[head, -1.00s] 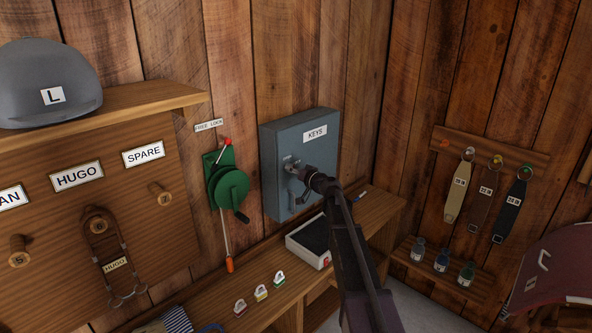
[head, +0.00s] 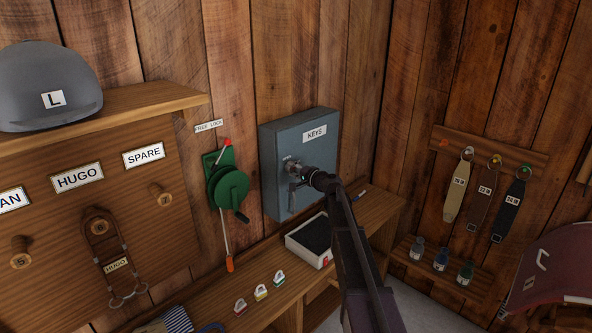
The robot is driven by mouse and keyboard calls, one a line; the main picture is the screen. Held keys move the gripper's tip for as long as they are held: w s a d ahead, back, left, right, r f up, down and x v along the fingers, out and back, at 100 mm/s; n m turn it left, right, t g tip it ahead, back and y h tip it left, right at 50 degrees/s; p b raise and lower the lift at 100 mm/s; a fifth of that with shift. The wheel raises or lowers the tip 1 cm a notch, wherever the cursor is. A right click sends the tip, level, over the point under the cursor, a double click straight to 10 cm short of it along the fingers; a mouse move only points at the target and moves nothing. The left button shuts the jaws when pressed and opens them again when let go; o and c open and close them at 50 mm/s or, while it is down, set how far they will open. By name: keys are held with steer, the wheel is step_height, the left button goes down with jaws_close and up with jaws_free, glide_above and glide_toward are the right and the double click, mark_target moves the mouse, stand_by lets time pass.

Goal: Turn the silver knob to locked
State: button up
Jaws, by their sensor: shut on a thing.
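The grey-blue key cabinet (head: 279,190), labelled KEYS, hangs on the plank wall in the middle of the head view. The silver knob (head: 291,164) is on the left part of its front, mostly covered by my gripper. My gripper (head: 299,174) is at the cabinet front, shut on the silver knob. The knob's pointer and any lock marks are too small and too hidden to read.
A green winch (head: 229,188) with a crank and a red-tipped lever is on the wall left of the cabinet. Straps hang from a rack (head: 486,143) at right.

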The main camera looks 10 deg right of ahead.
steer(key=shift+w+m, duration=0.1)
steer(key=shift+m, duration=1.1)
steer(key=o, duration=1.1)
steer(key=shift+o, duration=0.2)
